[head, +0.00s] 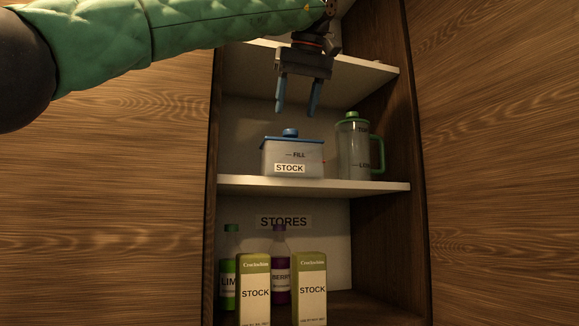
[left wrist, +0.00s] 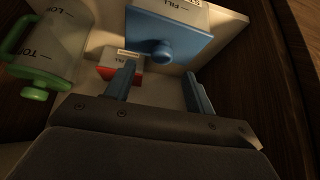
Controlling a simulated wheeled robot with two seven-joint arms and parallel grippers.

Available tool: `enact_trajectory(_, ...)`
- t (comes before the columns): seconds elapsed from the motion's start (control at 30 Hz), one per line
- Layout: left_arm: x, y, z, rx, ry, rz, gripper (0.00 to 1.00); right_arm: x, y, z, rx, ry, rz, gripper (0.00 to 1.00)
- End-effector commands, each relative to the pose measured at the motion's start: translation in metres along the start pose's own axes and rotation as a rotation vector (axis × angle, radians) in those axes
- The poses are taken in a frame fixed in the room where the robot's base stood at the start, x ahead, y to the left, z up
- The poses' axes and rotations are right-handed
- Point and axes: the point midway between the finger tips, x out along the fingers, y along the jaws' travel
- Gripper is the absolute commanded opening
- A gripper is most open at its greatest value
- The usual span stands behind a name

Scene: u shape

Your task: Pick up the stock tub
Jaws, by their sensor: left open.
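The stock tub (head: 292,162) is a pale box with a blue lid, a blue knob and a "STOCK" label. It stands upright on the middle shelf (head: 310,187). In the left wrist view the tub's blue lid (left wrist: 178,45) and its knob show beyond the fingers. My left gripper (head: 297,108) is open and empty, fingers pointing down. In the head view it hangs just above the tub's knob, apart from it. In the left wrist view its blue fingers (left wrist: 160,90) are spread, with the lid ahead of them. My right gripper is not in view.
A green-lidded jug (head: 353,150) stands right of the tub. A small red and white box (left wrist: 122,66) shows in the left wrist view. The upper shelf (head: 375,70) is near my gripper. Below stand bottles and two "STOCK" cartons (head: 254,285). Wooden walls flank the shelves.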

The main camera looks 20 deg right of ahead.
Motion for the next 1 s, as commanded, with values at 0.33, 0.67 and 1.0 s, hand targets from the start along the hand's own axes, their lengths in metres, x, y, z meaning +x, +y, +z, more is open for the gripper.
enact_trajectory(0.33,0.036,-0.003,0.001,0.001,-0.001,0.000,0.54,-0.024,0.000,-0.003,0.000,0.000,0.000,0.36)
enact_trajectory(0.67,0.051,-0.002,0.002,0.000,0.000,0.001,0.54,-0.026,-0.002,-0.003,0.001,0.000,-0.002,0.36)
enact_trajectory(1.0,0.050,-0.002,0.002,0.000,0.000,0.001,0.01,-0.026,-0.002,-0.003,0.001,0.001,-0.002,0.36)
